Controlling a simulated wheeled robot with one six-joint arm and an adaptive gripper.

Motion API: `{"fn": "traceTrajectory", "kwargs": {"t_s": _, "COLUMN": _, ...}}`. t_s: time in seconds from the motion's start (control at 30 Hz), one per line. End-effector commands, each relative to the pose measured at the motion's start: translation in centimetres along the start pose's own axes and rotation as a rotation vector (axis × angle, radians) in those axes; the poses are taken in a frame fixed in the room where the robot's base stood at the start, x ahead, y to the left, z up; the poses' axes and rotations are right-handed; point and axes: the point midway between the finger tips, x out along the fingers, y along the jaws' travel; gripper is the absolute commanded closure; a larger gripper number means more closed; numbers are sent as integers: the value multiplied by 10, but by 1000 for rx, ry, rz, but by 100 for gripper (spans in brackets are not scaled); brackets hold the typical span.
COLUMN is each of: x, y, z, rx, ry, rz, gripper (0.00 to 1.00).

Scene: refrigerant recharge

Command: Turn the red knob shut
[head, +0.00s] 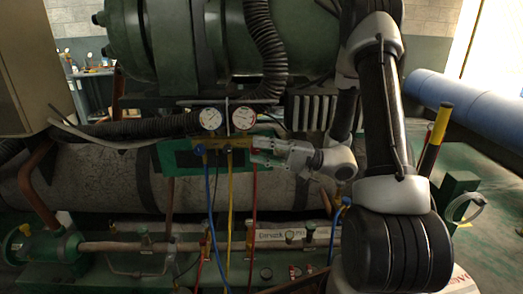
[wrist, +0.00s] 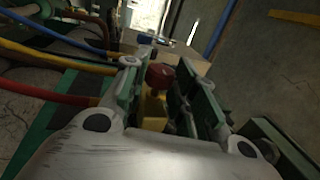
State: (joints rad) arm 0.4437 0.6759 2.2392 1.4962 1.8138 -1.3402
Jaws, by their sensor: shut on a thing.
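The red knob (wrist: 160,76) shows in the wrist view between the two fingers of my gripper (wrist: 164,66), above a yellow brass-like body (wrist: 153,108). My gripper is shut on the red knob. In the head view my gripper (head: 262,152) reaches in from the right to the right end of the gauge manifold (head: 228,143), and its fingers mostly hide the knob there. Two round white gauges, a left one (head: 211,118) and a right one (head: 242,118), stand on top of the manifold. How far the knob is turned cannot be told.
Blue (head: 209,200), yellow (head: 230,205) and red (head: 253,205) hoses hang below the manifold. A blue knob (wrist: 146,39) shows beyond the red one. A large grey pipe (head: 85,178) lies behind. A black corrugated hose (head: 267,50) hangs above. A yellow-topped post (head: 436,135) stands at right.

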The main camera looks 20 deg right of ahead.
Motion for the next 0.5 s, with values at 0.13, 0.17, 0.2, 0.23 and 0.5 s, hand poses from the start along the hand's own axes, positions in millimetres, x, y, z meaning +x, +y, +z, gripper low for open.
{"fn": "traceTrajectory", "kwargs": {"t_s": 0.13, "x": 0, "y": 0, "z": 1, "rx": 2, "ry": -3, "rz": -2, "gripper": 96}}
{"fn": "traceTrajectory", "kwargs": {"t_s": 0.17, "x": 0, "y": 0, "z": 1, "rx": 2, "ry": -3, "rz": -1, "gripper": 96}}
{"fn": "traceTrajectory", "kwargs": {"t_s": 0.2, "x": 0, "y": 0, "z": 1, "rx": 2, "ry": -3, "rz": -1, "gripper": 96}}
{"fn": "traceTrajectory", "kwargs": {"t_s": 0.23, "x": 0, "y": 0, "z": 1, "rx": 2, "ry": -3, "rz": -1, "gripper": 96}}
{"fn": "traceTrajectory", "kwargs": {"t_s": 0.5, "x": 0, "y": 0, "z": 1, "rx": 2, "ry": -3, "rz": -1, "gripper": 51}}
